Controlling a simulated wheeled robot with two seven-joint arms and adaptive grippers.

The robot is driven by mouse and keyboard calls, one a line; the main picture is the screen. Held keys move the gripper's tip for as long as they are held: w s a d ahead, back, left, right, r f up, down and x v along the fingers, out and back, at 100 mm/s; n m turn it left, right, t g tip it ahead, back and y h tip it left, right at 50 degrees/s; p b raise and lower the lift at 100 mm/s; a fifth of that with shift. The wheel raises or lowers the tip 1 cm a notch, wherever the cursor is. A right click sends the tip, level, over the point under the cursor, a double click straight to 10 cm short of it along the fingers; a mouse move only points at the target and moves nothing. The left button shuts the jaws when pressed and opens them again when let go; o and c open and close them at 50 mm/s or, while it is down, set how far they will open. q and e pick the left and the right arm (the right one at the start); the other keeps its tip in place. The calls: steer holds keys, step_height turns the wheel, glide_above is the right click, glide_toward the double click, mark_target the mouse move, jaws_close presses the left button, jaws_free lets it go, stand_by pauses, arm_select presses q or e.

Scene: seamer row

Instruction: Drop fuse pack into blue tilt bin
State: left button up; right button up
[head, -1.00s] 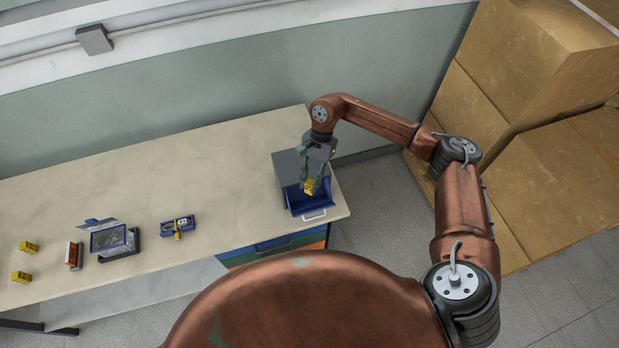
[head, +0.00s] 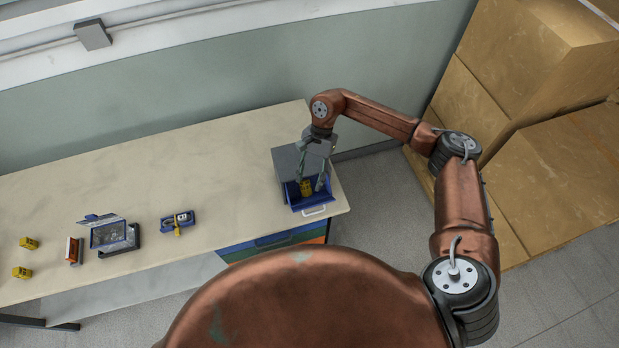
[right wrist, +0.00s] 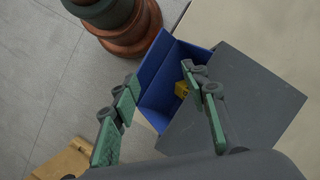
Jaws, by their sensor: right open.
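The yellow fuse pack (head: 306,187) lies inside the blue tilt bin (head: 312,205), which is tipped out at the front of a grey housing. My right gripper (head: 312,184) is over the bin with its fingers spread, one on each side of the pack. In the right wrist view the open fingers (right wrist: 160,95) reach over the blue bin (right wrist: 155,110), and the pack (right wrist: 181,89) shows partly behind one finger, apart from the other. Whether the near finger touches it is unclear. My left gripper is not in view.
The grey housing (head: 292,160) stands at the table's right end. Two more yellow packs (head: 22,273), an orange and white item (head: 74,250), an open clear-lidded case (head: 112,236) and a blue tray (head: 178,221) sit to the left. Cardboard boxes (head: 520,60) stand at the right.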

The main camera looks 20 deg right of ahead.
steer(key=v, duration=1.2)
steer(key=shift+a+f, duration=0.1)
